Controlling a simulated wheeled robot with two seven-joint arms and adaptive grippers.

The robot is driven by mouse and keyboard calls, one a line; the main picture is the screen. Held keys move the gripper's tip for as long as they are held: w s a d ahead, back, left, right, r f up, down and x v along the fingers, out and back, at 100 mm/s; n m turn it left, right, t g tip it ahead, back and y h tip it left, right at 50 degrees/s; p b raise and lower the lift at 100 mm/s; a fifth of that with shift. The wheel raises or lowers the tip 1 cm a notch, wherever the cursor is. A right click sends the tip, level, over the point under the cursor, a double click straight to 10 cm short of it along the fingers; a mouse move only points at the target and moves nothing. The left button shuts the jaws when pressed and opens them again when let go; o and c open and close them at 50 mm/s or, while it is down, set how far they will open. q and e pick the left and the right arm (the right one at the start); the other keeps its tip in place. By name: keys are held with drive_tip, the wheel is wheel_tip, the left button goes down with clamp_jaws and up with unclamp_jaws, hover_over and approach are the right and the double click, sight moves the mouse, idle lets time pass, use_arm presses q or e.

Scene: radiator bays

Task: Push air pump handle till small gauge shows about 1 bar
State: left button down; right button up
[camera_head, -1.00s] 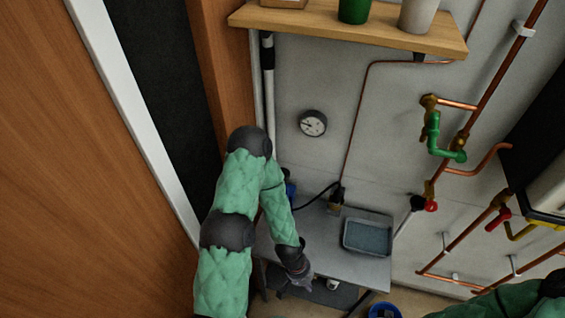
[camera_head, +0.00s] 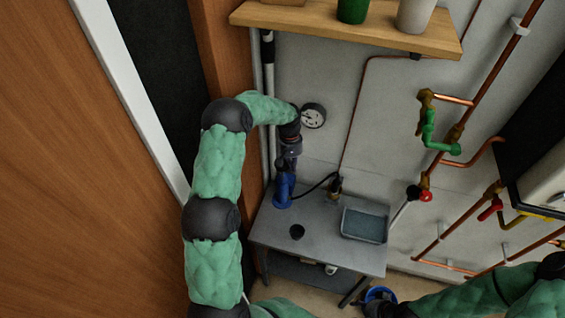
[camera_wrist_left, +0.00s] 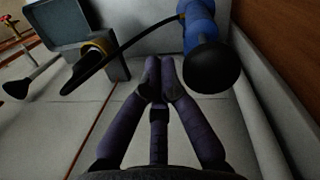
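The blue air pump (camera_head: 284,187) stands upright at the back left of the grey table. In the left wrist view the blue pump body (camera_wrist_left: 201,25) ends in a rounded black handle knob (camera_wrist_left: 212,68), just right of my fingertips and apart from them in the picture. My left gripper (camera_wrist_left: 160,78) has its fingertips together with nothing between them. In the head view my left gripper (camera_head: 288,160) is above the pump and partly hides its top. The round white gauge (camera_head: 314,116) hangs on the wall behind; its reading is too small to tell. My right gripper (camera_head: 376,307) is dark and unclear.
A wooden shelf (camera_head: 350,30) is above. Copper pipes with valves are at right. A blue bucket (camera_head: 380,293) stands below.

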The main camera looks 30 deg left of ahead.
use_arm(q)
drive_tip(key=w+a+r+n+y, duration=0.1)
drive_tip(key=a+r, duration=0.5)
drive_tip(key=r, duration=0.2)
drive_tip(key=shift+w, duration=0.25)
drive_tip(key=shift+s+d+f+b, duration=0.15)
drive_tip(key=shift+f+b, duration=0.75)
drive_tip(key=shift+f, duration=0.85)
drive_tip(key=shift+s+d+f+b, duration=0.1)
drive_tip(key=shift+f+b, duration=0.75)
drive_tip(key=shift+f, duration=0.85)
drive_tip(key=shift+f, duration=0.1)
